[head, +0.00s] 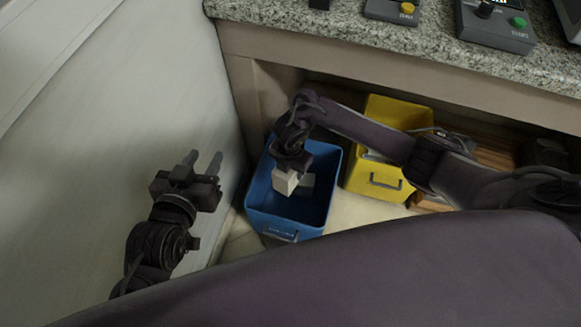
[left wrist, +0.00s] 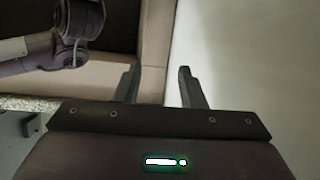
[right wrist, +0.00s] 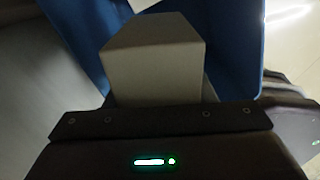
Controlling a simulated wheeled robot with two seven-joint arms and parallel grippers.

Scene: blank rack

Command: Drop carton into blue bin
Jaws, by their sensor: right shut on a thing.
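A small white carton (head: 286,182) is held in my right gripper (head: 290,170), over the inside of the blue bin (head: 322,188). The carton also shows large in the right wrist view (right wrist: 155,65), with the blue bin wall (right wrist: 238,50) behind it; the right fingers are hidden there. Another pale item (head: 307,181) lies in the bin beside the carton. My left gripper (head: 203,164) is open and empty, left of the bin and near the pale wall. Its two fingers stand apart in the left wrist view (left wrist: 158,85).
A yellow bin (head: 370,183) stands right of the blue bin, under the granite counter (head: 400,40). My right arm passes in front of it. Control boxes (head: 495,25) with buttons sit on the counter. A pale wall (head: 120,90) bounds the left side.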

